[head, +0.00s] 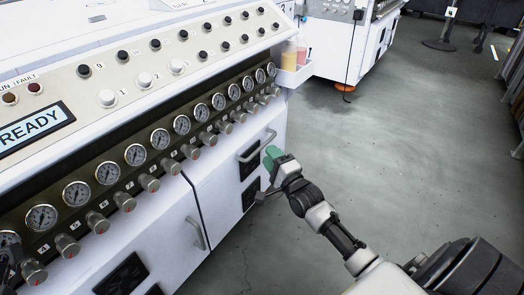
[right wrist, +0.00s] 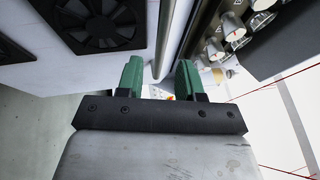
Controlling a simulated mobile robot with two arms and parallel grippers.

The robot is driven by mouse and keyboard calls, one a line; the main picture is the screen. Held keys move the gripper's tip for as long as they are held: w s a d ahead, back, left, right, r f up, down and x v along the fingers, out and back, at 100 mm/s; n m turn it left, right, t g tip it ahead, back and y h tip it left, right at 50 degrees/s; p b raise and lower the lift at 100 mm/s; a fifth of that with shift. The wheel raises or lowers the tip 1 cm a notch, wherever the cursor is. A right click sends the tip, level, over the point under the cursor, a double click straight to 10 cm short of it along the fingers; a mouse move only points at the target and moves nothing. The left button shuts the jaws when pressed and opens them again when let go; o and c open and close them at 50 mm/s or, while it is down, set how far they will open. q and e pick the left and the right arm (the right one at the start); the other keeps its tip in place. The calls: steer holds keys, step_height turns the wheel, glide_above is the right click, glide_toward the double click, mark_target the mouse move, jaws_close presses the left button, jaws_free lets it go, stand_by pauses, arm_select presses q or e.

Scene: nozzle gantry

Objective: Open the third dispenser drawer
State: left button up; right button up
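The white machine front has a left panel with a bar handle (head: 196,233) and a right panel with a curved bar handle (head: 246,153). Both panels look closed. No number marks either as the third dispenser drawer. My right gripper (head: 272,158) is at the right end of the curved handle. In the right wrist view its green fingers (right wrist: 160,75) are apart, with a pale upright bar or edge showing in the gap. I cannot tell whether they touch it.
A row of gauges (head: 160,139) and grey knobs (head: 170,166) runs above the panels. A dark fan vent (right wrist: 100,22) is beside the fingers. A small side tray (head: 292,77) holds bottles. Grey floor (head: 400,150) to the right is clear.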

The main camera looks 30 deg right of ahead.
mark_target(263, 145)
steer(key=shift+w+r+b, duration=0.2)
steer(key=shift+w+b, duration=0.2)
steer(key=shift+w, duration=0.75)
steer(key=shift+w+r+b, duration=0.2)
steer(key=shift+w+b, duration=0.15)
steer(key=shift+w, duration=0.8)
jaws_close()
